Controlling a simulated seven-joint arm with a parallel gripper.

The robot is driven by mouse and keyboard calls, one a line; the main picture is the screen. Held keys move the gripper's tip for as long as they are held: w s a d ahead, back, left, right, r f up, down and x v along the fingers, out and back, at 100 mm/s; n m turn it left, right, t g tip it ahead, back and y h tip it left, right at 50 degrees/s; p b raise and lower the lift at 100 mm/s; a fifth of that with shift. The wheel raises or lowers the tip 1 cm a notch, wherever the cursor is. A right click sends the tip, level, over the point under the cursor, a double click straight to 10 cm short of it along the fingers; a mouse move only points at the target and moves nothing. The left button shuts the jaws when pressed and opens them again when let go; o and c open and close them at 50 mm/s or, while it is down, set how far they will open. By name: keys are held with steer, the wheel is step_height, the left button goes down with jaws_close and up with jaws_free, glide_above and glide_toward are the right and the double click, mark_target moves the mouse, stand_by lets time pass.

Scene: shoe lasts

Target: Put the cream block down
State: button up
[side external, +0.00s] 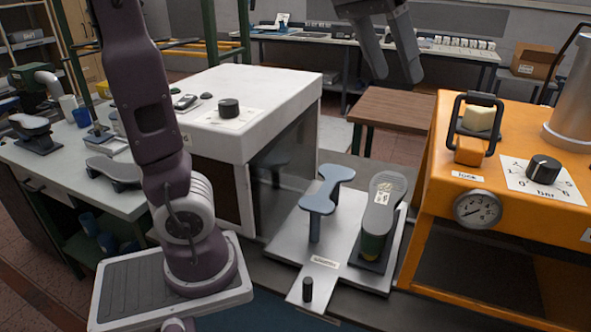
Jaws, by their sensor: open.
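The cream block (478,118) rests on top of the orange machine (425,185), at its left end. It shows through the loop of a black handle (496,131), behind a small orange block (469,151). I cannot tell whether it touches the handle. My gripper (396,78) hangs at the top of the view, to the left of the cream block and apart from it. Its two fingers point down and are spread, with nothing between them.
The orange machine also bears a black knob (544,169), a gauge (478,209) and a grey cylinder (575,100). A white cabinet (285,88) is farther left.

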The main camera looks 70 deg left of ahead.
steer(key=s+d+f+m+y, duration=0.1)
steer(key=s+d+f, duration=0.1)
steer(key=s+f, duration=1.3)
steer(key=shift+s+d+y, duration=0.3)
steer(key=shift+s+d, duration=0.1)
steer(key=shift+s, duration=0.6)
steer(key=shift+o, duration=0.5)
